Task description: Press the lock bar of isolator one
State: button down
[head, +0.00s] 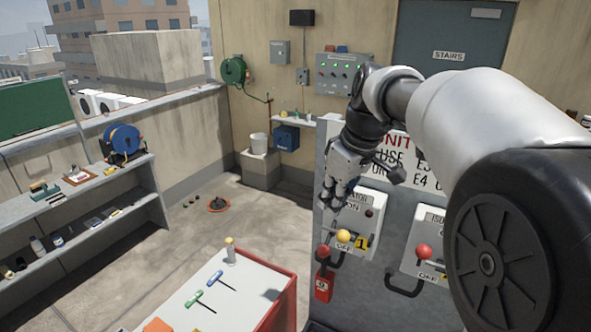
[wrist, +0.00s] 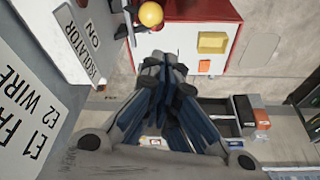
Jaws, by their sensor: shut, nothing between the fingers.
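Isolator one (head: 362,205) is a light grey box with ON and OFF lettering and a yellow "1" tag (head: 361,243). A yellow ball (head: 343,236) and a red ball (head: 323,251) stand out at its lower part; the yellow ball also shows in the wrist view (wrist: 151,14). A black loop-shaped bar is at its lower left, and a red lock-like tag (head: 323,285) hangs there. I cannot tell which part is the lock bar. My gripper (head: 332,200) is shut and empty, in front of the box's upper left, above the balls and apart from them.
A second isolator (head: 432,230) with a red ball and a black loop stands to the right. A red-sided cart (head: 276,312) with T-handled tools is below left. A shelf (head: 150,185) with several items lines the left wall. The floor between is mostly open.

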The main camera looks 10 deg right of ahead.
jog(key=w, duration=0.1)
jog(key=w+r+n+p, duration=0.1)
jog(key=w, duration=0.1)
jog(key=shift+w+r, duration=0.1)
jog(key=shift+r, duration=0.05)
